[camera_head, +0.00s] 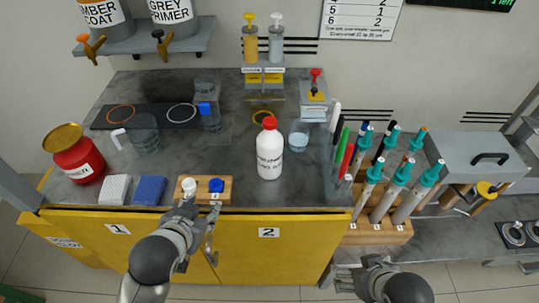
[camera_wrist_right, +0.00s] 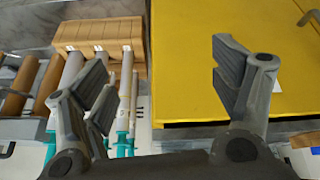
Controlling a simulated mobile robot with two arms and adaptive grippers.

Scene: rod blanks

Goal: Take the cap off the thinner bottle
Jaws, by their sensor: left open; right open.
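A white bottle (camera_head: 270,160) with a red cap (camera_head: 269,123) stands upright on the grey counter, right of centre; its printed label is too small to read surely. The cap sits on its top. My left gripper (camera_head: 200,215) is open at the counter's front edge, left of and nearer than the bottle, apart from it, in front of a small wooden block. My right gripper (camera_head: 345,277) is open and empty, low in front of the yellow cabinet; it also shows in the right wrist view (camera_wrist_right: 165,95). The bottle is not in the wrist view.
A red can (camera_head: 78,160) with a yellowish lid stands at the left. A wooden block (camera_head: 226,189) holds a white and a blue knob. A clear cup (camera_head: 299,138) stands close right of the bottle. Markers and teal-topped tubes (camera_head: 384,203) crowd the right.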

